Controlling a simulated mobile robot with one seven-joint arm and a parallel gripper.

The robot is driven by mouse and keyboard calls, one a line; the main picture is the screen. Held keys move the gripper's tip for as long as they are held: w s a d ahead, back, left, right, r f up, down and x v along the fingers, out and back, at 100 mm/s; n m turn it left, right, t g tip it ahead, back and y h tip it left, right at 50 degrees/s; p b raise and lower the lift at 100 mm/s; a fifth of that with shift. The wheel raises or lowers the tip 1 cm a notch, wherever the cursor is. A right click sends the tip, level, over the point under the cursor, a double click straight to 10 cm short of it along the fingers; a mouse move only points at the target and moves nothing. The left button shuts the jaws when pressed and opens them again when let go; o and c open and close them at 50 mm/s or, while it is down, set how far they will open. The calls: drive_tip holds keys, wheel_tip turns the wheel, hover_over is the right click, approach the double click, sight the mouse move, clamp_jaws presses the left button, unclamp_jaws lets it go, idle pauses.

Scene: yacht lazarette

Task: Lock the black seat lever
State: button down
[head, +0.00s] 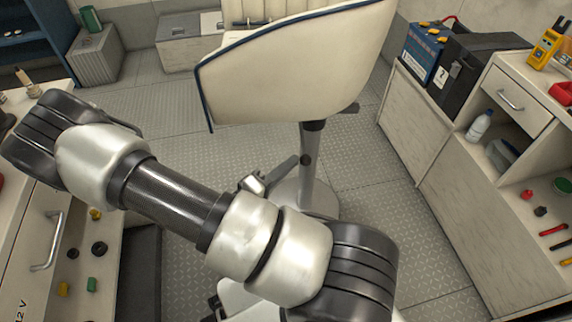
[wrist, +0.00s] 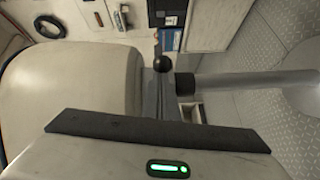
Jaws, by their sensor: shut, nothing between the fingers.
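The cream seat (head: 295,75) with blue piping stands on a grey pedestal (head: 314,150). A short dark lever (head: 348,108) sticks out under the seat's right side in the head view. In the wrist view, turned on its side, a black ball knob (wrist: 162,63) shows beside the pedestal (wrist: 245,82), with the seat (wrist: 60,95) to the left. My gripper (wrist: 160,88) has its dark fingers shut and empty, pointing at the knob. Whether they touch it I cannot tell.
A blue battery (head: 424,52) and a black box (head: 468,68) stand on the right bench. A bottle (head: 479,125) and small tools fill its open shelves. A cabinet with a drawer handle (head: 50,240) is at left. The patterned floor (head: 150,115) behind my arm is clear.

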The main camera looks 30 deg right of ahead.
drive_tip(key=shift+s+d, duration=0.4)
drive_tip(key=shift+d, duration=0.1)
drive_tip(key=p+v, duration=0.1)
drive_tip(key=v, duration=1.1)
drive_tip(key=shift+w+a+r, duration=0.25)
drive_tip(key=shift+w, duration=0.15)
